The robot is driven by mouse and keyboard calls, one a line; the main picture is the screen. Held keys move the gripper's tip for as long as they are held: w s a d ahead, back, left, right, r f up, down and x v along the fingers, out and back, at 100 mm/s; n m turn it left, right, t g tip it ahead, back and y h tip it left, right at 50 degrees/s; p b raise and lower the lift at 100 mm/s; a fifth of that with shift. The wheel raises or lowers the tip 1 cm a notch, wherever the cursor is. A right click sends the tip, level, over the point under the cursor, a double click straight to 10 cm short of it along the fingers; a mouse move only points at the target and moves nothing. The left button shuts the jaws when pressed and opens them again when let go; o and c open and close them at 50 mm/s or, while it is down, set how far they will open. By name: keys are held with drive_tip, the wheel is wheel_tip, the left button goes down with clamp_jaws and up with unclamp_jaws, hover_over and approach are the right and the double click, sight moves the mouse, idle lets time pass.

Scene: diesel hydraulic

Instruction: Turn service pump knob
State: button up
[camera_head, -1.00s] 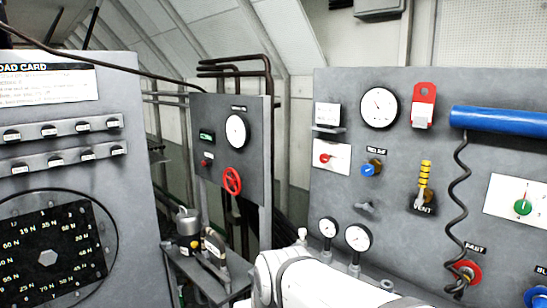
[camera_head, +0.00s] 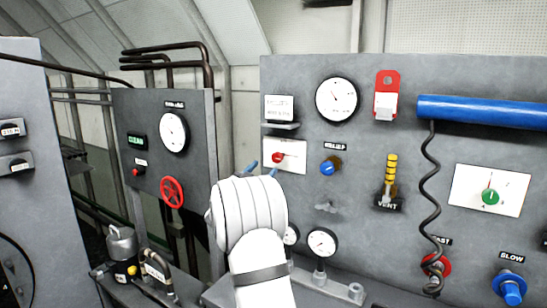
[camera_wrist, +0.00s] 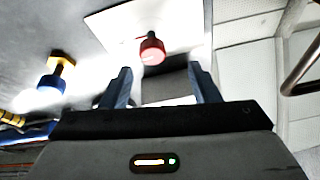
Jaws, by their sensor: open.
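A small red knob (camera_head: 278,157) sits on a white plate (camera_head: 297,150) at the upper left of the right-hand grey panel. No label I can read names it as the service pump knob. In the wrist view the red knob (camera_wrist: 152,50) stands out from its plate, just beyond and roughly between my two fingertips. My gripper (camera_head: 263,169) is open and empty, its blue-grey fingers close to the knob. It also shows in the wrist view (camera_wrist: 160,72), the fingers spread apart with no visible contact. My white wrist hides the panel area below the knob.
A blue knob (camera_head: 329,166) is just right of the red one. A pressure gauge (camera_head: 337,99), a red tag (camera_head: 387,95), a blue cylinder (camera_head: 484,112) and a coiled black cord share the panel. A red handwheel (camera_head: 172,192) is on the left panel. Pipes run behind.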

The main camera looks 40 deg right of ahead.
sight(276, 159)
drive_tip(key=shift+d+r+m+g+h, duration=0.15)
drive_tip(key=shift+d+m+g+h, duration=0.2)
drive_tip(key=shift+d+g, duration=0.3)
drive_tip(key=p+x, duration=0.2)
drive_tip(key=x, duration=0.5)
drive_tip(key=shift+d+p, duration=0.1)
drive_tip(key=shift+p, duration=0.2)
drive_tip(key=shift+c, duration=0.4)
drive_tip(key=c, duration=0.9)
